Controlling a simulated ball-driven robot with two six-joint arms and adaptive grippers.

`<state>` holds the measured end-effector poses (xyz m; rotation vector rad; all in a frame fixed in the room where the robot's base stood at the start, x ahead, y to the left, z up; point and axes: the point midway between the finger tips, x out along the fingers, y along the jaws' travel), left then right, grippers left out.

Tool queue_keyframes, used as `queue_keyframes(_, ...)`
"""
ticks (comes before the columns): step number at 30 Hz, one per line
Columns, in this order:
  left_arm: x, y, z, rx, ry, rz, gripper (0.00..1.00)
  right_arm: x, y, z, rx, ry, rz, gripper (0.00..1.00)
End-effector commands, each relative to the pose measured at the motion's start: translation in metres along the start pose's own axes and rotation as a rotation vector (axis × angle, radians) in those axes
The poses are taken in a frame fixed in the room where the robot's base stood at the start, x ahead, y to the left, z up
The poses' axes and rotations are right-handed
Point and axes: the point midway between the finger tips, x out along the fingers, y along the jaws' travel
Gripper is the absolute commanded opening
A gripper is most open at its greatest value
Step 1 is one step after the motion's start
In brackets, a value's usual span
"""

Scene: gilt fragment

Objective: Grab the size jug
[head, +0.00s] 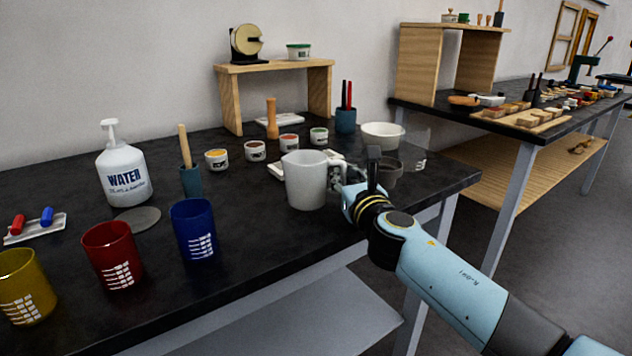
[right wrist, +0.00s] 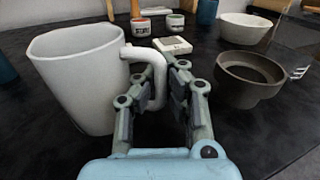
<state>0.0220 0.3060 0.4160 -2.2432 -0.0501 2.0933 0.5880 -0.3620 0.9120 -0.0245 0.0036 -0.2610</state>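A white jug (head: 305,180) stands upright near the front edge of the dark table in the head view. I take it as the size jug, though no label shows on it. It fills the left of the right wrist view (right wrist: 80,80), with its handle (right wrist: 157,75) towards my gripper. My right gripper (head: 352,178) is at the handle side of the jug. In the right wrist view its fingers (right wrist: 163,85) are apart, with the handle reaching between them and a gap beside the right finger. My left gripper is not in view.
A dark grey bowl (right wrist: 250,78) and a white bowl (head: 383,135) stand to the right of the gripper. Blue (head: 193,228), red (head: 112,255) and yellow (head: 24,288) cups and a water bottle (head: 123,172) stand to the left. Small pots (head: 255,150) stand behind the jug.

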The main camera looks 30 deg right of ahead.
Motion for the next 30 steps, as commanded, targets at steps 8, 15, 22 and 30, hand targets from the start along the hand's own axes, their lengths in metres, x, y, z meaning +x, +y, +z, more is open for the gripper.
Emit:
queue_keyframes(8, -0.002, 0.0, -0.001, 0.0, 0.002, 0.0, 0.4, 0.0, 0.0, 0.003, 0.001, -0.001, 0.0, 0.0)
queue_keyframes(15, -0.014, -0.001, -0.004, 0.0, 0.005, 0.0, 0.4, 0.0, 0.0, 0.018, 0.001, -0.002, 0.0, 0.0)
queue_keyframes(22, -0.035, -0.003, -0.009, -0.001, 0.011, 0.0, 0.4, 0.0, -0.001, 0.045, 0.0, -0.003, 0.0, 0.0)
queue_keyframes(30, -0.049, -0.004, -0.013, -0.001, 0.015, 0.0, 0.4, -0.028, -0.016, 0.061, -0.001, -0.001, 0.0, 0.0)
